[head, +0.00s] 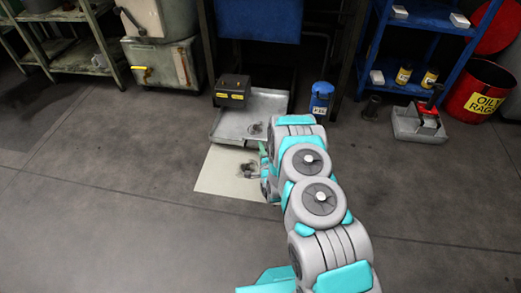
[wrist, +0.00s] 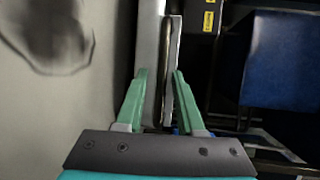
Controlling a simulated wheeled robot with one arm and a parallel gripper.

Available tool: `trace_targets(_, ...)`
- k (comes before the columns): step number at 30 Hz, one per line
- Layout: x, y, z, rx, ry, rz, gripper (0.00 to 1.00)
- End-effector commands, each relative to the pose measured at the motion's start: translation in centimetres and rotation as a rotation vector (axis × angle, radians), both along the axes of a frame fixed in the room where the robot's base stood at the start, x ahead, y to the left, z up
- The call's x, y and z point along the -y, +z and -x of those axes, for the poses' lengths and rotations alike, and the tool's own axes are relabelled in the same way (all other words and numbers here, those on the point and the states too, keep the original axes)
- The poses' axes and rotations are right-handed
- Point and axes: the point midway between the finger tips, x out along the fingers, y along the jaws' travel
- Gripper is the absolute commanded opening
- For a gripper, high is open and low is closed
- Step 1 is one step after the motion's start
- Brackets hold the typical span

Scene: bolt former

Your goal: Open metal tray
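The grey metal tray (head: 268,104) sits low on the floor, partly under a blue machine, in the head view. Its front edge faces a pale sheet on the floor. My gripper (head: 265,165) is at the tray's front right, partly hidden by my arm. In the wrist view, a grey upright edge of the tray (wrist: 149,50) runs between the two green fingers of my gripper (wrist: 159,73). The fingers stand apart, one on each side of this edge. Any contact is hard to see.
A black box with yellow labels (head: 232,91) stands at the tray's left rear. A blue container (head: 321,98) stands to its right. The pale sheet (head: 220,172) lies in front with dark stains. A grey bin (head: 408,124) and red drum (head: 478,92) stand right. Floor at left is clear.

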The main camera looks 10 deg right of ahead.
Motion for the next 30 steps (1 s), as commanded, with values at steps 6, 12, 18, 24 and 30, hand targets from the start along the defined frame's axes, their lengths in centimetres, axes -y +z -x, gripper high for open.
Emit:
trace_targets(6,0.0,0.1,0.0,0.001,0.001,0.0,0.45)
trace_targets(12,0.0,0.1,0.3,0.001,0.001,0.0,0.45)
trace_targets(18,0.2,0.5,2.0,0.0,0.0,0.0,0.45)
trace_targets(24,0.5,1.0,5.0,-0.002,-0.001,-0.001,0.45)
trace_targets(30,0.7,1.4,7.4,-0.002,0.0,-0.001,0.45)
